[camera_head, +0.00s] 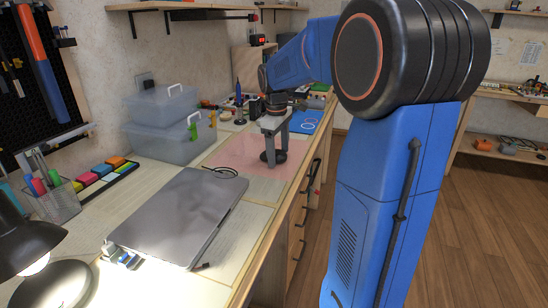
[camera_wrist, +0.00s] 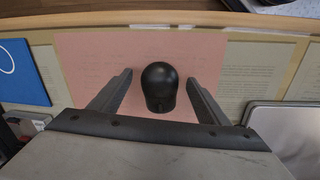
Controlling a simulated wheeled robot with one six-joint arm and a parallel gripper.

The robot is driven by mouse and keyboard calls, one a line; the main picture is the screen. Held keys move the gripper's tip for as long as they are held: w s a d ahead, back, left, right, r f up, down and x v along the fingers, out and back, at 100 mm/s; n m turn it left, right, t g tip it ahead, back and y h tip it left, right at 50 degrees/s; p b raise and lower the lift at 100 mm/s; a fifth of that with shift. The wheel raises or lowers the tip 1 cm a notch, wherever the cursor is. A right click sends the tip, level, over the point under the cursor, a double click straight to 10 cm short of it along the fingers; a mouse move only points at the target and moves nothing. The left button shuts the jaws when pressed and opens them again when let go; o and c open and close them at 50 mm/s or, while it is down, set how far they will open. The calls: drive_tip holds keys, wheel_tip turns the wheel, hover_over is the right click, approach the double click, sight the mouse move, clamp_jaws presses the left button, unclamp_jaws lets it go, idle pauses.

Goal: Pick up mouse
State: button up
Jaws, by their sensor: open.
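The black mouse (camera_wrist: 159,86) lies on a pink sheet (camera_wrist: 85,50) on the workbench. In the wrist view it sits between the two fingers of my gripper (camera_wrist: 160,90), with a gap on each side. In the head view my gripper (camera_head: 272,158) points down over the pink sheet (camera_head: 235,150), and the dark mouse (camera_head: 274,157) shows low between the fingers, partly hidden by them. My gripper is open and holds nothing.
Clear plastic boxes (camera_head: 170,143) stand by the wall. A blue item (camera_head: 306,122) lies past my gripper. The bench's front edge is close to the mouse.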

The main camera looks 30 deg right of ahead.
drive_tip(key=shift+c, duration=0.4)
drive_tip(key=c, duration=1.1)
drive_tip(key=shift+r, duration=0.15)
